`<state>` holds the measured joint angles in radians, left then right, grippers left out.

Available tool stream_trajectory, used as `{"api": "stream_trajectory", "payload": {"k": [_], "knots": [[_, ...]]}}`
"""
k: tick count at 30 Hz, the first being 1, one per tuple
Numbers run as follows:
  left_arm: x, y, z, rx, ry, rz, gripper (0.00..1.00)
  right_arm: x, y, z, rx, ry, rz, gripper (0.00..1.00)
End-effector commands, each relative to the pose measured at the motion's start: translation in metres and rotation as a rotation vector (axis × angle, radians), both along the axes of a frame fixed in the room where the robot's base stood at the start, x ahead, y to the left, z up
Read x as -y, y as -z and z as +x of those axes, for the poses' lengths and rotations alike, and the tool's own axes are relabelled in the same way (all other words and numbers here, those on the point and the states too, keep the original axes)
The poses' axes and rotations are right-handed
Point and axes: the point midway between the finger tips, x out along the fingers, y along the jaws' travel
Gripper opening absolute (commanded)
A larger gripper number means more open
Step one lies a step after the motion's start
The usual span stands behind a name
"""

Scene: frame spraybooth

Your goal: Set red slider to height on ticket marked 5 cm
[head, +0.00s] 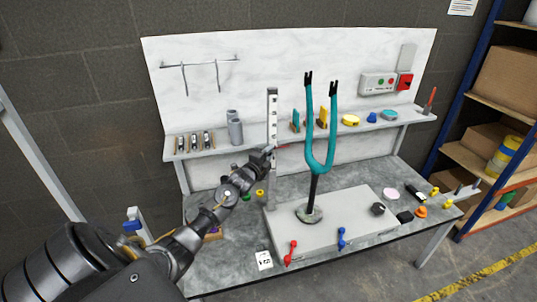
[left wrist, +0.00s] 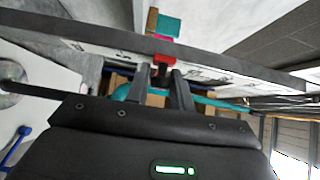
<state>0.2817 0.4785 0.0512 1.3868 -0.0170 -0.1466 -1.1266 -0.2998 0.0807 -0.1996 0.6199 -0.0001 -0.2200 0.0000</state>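The upright ruler post (head: 271,115) stands on the bench, left of a teal fork frame (head: 322,155). The red slider (head: 283,146) shows as a small red piece at the post, just past my left gripper (head: 268,152). In the left wrist view the red slider (left wrist: 164,60) is just ahead of the left fingertips (left wrist: 161,75). These stand apart, with a small dark piece between them. I cannot tell whether they touch it. A white ticket (head: 264,260) lies at the bench's front; its writing is too small to read surely. My right gripper is not in view.
The fork stands on a grey box (head: 345,212) with a red lever (head: 291,252) and a blue lever (head: 341,238). A shelf (head: 245,150) behind holds grey cups (head: 235,130) and several small items. Small coloured parts lie on the bench's right.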

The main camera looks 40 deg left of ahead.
Motion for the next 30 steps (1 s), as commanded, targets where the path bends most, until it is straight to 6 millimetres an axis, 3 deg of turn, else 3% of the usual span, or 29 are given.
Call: {"api": "stream_trajectory", "payload": {"k": [1, 5, 16, 25, 30], "knots": [[0.000, 0.000, 0.000, 0.000, 0.000, 0.000, 0.16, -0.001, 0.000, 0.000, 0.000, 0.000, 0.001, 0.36], [0.000, 0.000, 0.000, 0.000, -0.001, 0.000, 0.00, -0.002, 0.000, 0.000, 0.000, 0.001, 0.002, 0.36], [-0.001, 0.004, -0.001, 0.000, -0.002, 0.000, 0.00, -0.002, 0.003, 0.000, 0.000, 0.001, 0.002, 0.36], [-0.001, 0.050, -0.001, -0.002, -0.003, 0.001, 0.00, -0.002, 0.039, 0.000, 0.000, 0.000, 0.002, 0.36], [-0.002, 0.051, -0.001, 0.000, -0.003, 0.001, 0.00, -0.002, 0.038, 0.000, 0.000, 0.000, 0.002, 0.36]]}}
